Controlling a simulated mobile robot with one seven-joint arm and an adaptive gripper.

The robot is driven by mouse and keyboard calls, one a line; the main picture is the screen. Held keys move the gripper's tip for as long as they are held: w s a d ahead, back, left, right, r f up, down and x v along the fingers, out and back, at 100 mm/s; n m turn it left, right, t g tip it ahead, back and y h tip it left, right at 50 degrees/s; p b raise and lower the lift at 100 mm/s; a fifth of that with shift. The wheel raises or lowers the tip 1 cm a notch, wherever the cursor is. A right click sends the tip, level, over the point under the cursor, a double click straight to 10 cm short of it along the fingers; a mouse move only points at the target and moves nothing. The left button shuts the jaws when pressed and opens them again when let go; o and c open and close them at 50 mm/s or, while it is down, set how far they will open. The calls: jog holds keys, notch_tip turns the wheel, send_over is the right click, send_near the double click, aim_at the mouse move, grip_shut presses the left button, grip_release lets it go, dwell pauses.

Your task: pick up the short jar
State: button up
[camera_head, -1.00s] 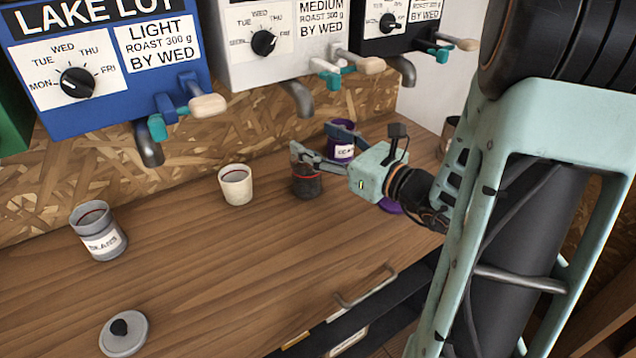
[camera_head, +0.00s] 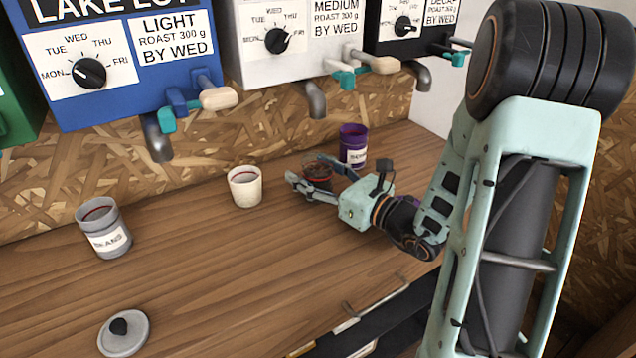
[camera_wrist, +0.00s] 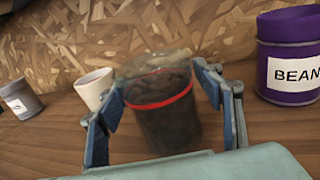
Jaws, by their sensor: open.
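A short clear jar (camera_head: 318,180) with dark contents and a red ring stands on the wooden counter, partly hidden by my gripper. It also shows in the wrist view (camera_wrist: 168,122), upright between the two fingers, with its clear upper part above the red ring. My gripper (camera_head: 308,170) is open, with one finger on each side of the jar. In the wrist view my gripper (camera_wrist: 163,88) shows a gap beside the jar on the left; contact on the right cannot be told.
A purple jar (camera_head: 353,138) stands close behind the gripper. A cream cup (camera_head: 244,188) and a grey labelled jar (camera_head: 104,230) stand to the left. A grey lid (camera_head: 124,334) lies near the front. Dispenser spouts (camera_head: 316,100) hang above; the middle counter is clear.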

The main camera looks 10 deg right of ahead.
jog(key=x, duration=0.3)
jog(key=shift+w+a, duration=0.25)
jog(key=shift+w, duration=0.05)
grip_shut()
